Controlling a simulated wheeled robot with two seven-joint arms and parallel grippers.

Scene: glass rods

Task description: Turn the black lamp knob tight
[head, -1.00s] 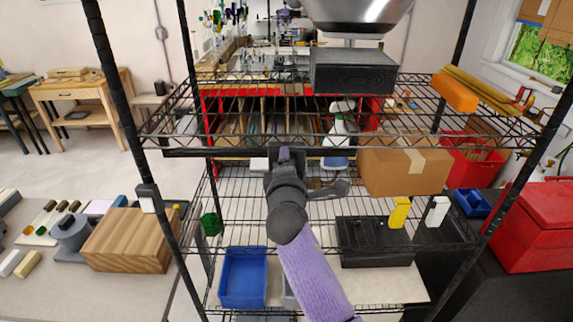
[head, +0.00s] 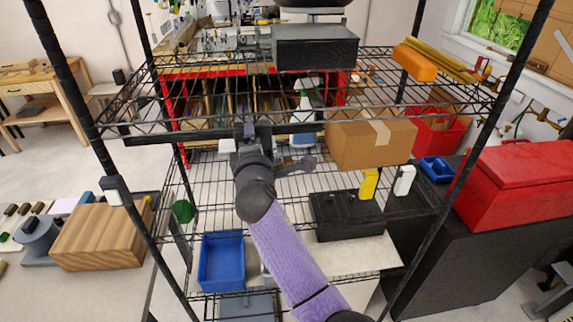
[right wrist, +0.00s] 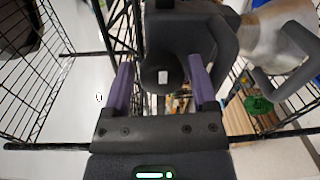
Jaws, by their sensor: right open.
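The black round lamp knob (right wrist: 161,76), with a small pale square on it, sits close to a black bracket. In the right wrist view the two purple fingers of my right gripper (right wrist: 160,66) stand on either side of the knob. The gripper is open, with gaps showing beside the knob. In the head view my right gripper (head: 248,150) is at the front bar of the upper wire shelf, at the end of my purple-sleeved arm. The knob is hidden there behind the gripper and wrist. My left gripper is not in view.
The wire rack's upper shelf (head: 200,95) and posts frame the arm. Below are a cardboard box (head: 365,146), a blue bin (head: 221,262) and a black case (head: 345,215). A red toolbox (head: 520,180) is on the right and a wooden block (head: 100,236) on the left.

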